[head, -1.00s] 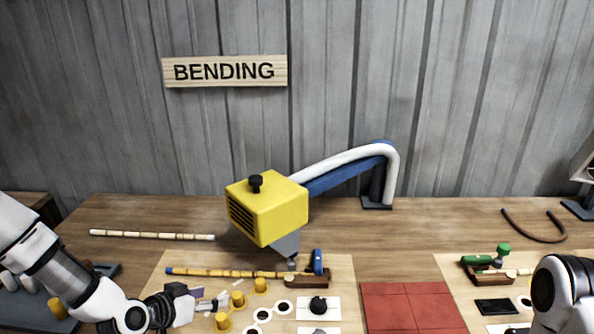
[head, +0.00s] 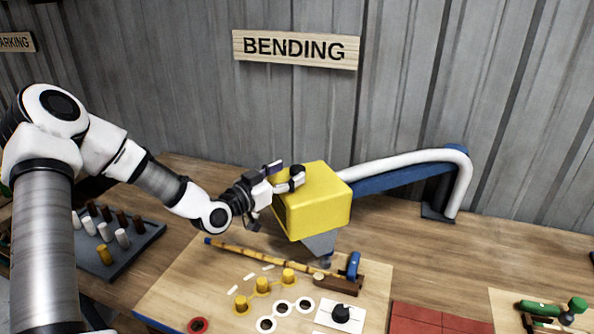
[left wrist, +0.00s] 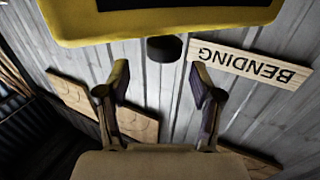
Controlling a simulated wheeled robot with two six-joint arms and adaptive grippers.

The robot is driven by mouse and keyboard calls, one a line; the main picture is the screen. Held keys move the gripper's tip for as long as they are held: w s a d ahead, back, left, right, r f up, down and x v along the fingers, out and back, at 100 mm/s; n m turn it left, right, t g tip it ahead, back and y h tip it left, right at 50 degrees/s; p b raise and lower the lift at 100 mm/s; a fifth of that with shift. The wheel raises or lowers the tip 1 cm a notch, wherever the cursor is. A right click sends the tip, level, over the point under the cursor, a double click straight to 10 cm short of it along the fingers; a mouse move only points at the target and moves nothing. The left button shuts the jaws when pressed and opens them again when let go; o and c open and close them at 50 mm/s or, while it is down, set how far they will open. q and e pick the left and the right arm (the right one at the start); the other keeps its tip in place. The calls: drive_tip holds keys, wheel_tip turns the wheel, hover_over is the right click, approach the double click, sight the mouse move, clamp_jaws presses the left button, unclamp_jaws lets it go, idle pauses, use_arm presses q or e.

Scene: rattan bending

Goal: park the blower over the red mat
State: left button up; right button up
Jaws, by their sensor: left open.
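The yellow blower (head: 318,200) hangs over the bending board on a blue arm with a white hose, its grey nozzle pointing down. A black knob (head: 297,171) stands on its top. My left gripper (head: 286,178) is open at the knob. In the left wrist view, the knob (left wrist: 164,48) shows beyond the gap between my open fingertips (left wrist: 160,75), below the yellow housing (left wrist: 160,24); contact cannot be told. The red mat (head: 432,319) lies right of the blower, partly cut off by the lower edge, with the blower not above it. My right gripper is out of view.
Under the blower, a bamboo pole (head: 262,256) rests on a board with yellow pegs (head: 262,286) and a clamp with a blue handle (head: 352,266). The blower's post (head: 440,195) stands at the back right. A dark peg tray (head: 120,255) lies left.

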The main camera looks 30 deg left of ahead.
sight(296, 169)
use_arm(q)
drive_tip(key=w, duration=0.1)
drive_tip(key=w+f, duration=0.1)
drive_tip(key=w, duration=0.3)
drive_tip(key=shift+d+f, duration=0.15)
drive_tip(key=shift+d, duration=0.1)
drive_tip(key=shift+w, duration=0.15)
drive_tip(key=shift+s+a+r, duration=0.1)
drive_tip(key=shift+s+r, duration=0.4)
drive_tip(key=shift+s, duration=0.3)
drive_tip(key=shift+w+f, duration=0.25)
drive_tip(key=shift+w, duration=0.1)
drive_tip(key=c, duration=0.9)
clamp_jaws()
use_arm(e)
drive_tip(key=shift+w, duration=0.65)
